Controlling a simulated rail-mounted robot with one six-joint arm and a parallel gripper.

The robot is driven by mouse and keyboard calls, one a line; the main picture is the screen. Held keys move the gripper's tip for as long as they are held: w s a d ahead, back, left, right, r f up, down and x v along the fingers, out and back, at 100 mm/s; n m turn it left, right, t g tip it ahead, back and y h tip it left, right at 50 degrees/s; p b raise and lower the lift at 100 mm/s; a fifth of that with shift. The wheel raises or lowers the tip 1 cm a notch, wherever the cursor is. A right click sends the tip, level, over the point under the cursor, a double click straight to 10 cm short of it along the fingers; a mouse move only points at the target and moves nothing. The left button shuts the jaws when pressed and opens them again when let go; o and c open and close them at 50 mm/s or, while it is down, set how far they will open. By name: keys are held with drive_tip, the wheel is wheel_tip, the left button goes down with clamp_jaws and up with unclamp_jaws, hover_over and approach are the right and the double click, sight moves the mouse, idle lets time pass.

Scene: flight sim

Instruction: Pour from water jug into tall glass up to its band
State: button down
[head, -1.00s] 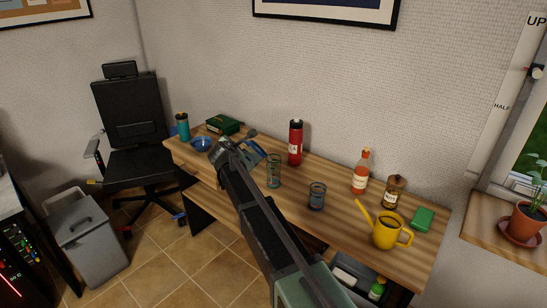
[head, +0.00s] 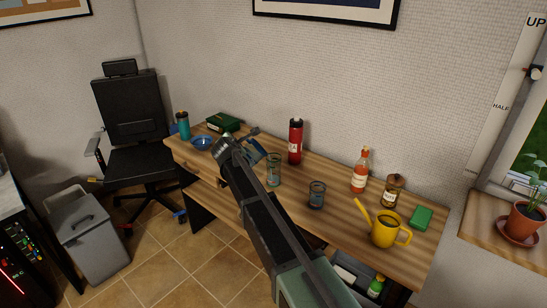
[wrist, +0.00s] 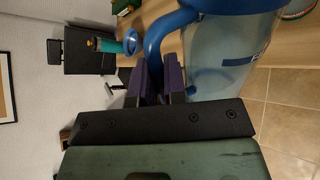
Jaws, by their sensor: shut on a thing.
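My gripper (wrist: 163,82) is shut on the blue handle of the water jug (wrist: 215,70), a clear bluish vessel with blue trim. In the head view the jug (head: 255,152) is mostly hidden by my gripper (head: 240,146), and it is held over the desk. It looks tilted, but the angle and water level are unclear. The tall glass (head: 273,171) stands upright on the desk, just right of and below the jug in the head view. I see no clear stream of water. The glass's band and contents are too small to make out.
A shorter glass (head: 317,195) stands right of the tall glass. A red bottle (head: 295,142) stands behind. An orange bottle (head: 360,172), brown jar (head: 393,190) and yellow watering can (head: 384,231) are at right. A blue bowl (head: 203,143) and teal bottle (head: 183,126) are at left.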

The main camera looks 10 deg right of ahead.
drive_tip(key=shift+w+d+r+m+g+y+p, duration=0.1)
drive_tip(key=shift+d+r+m+y+p, duration=0.2)
drive_tip(key=shift+r+p, duration=0.25)
drive_tip(key=shift+d+r+m+g+y+p, duration=0.15)
drive_tip(key=shift+d+r+p, duration=0.15)
drive_tip(key=shift+p, duration=0.35)
drive_tip(key=shift+w+d+r+m+g+y+p, duration=0.1)
drive_tip(key=shift+d+r+m+y+p, duration=0.15)
drive_tip(key=shift+r+p, duration=0.3)
idle(3.9)
drive_tip(key=shift+f, duration=0.2)
